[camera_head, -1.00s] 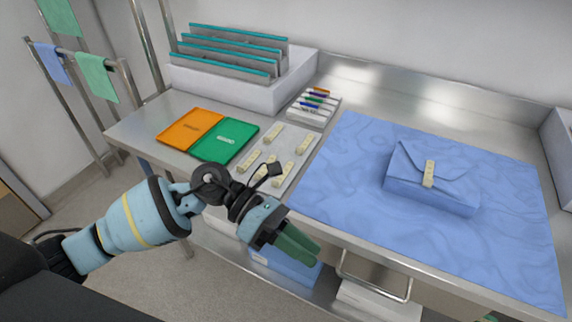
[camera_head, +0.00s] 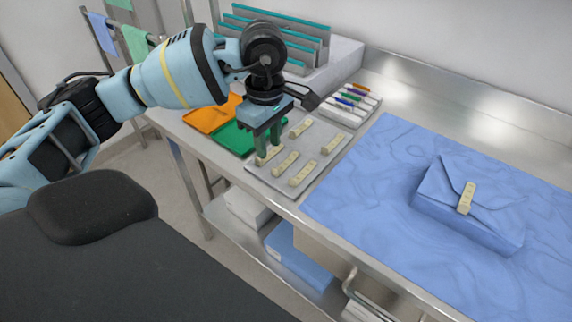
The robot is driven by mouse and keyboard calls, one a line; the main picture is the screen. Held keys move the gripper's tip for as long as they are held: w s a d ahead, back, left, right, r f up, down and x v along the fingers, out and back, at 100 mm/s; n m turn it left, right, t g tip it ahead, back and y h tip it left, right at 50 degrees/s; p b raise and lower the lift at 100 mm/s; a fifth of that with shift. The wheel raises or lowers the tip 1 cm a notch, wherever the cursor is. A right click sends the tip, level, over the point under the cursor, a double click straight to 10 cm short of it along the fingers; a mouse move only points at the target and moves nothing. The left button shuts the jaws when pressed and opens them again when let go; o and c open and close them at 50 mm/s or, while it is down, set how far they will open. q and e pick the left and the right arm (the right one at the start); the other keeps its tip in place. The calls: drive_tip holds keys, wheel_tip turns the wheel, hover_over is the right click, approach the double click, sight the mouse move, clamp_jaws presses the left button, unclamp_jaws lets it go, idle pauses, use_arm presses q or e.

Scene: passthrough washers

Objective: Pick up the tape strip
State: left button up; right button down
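Several short cream tape strips lie on a flat grey tray (camera_head: 322,166) left of the blue cloth. One strip (camera_head: 268,157) at the tray's left edge is under my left gripper (camera_head: 268,150). Other strips lie apart, such as one at the front (camera_head: 302,173) and one at the right (camera_head: 333,144). My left gripper points down with its two green fingers apart, the tips at or just above the left strip. Contact cannot be told. Another tape strip (camera_head: 467,198) is on the flap of the blue wrapped package (camera_head: 440,205). My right gripper is not in view.
Orange (camera_head: 205,118) and green (camera_head: 232,138) panels lie behind and left of the tray. A marker rack (camera_head: 345,112) and a grey bin with dividers (camera_head: 345,65) stand behind. The blue cloth (camera_head: 350,190) covers the table's right side. A lower shelf holds a blue box (camera_head: 297,262).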

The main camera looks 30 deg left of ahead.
sight(275, 168)
use_arm(q)
drive_tip(key=shift+w+d+f, duration=0.1)
drive_tip(key=shift+w+f, duration=0.05)
drive_tip(key=shift+f, duration=1.1)
drive_tip(key=shift+w+d+f, duration=0.1)
drive_tip(key=shift+d+f, duration=0.05)
drive_tip(key=shift+f, duration=1.15)
drive_tip(key=shift+w+d+f, duration=0.1)
drive_tip(key=shift+w+f, duration=0.05)
drive_tip(key=shift+f, duration=1.1)
clamp_jaws()
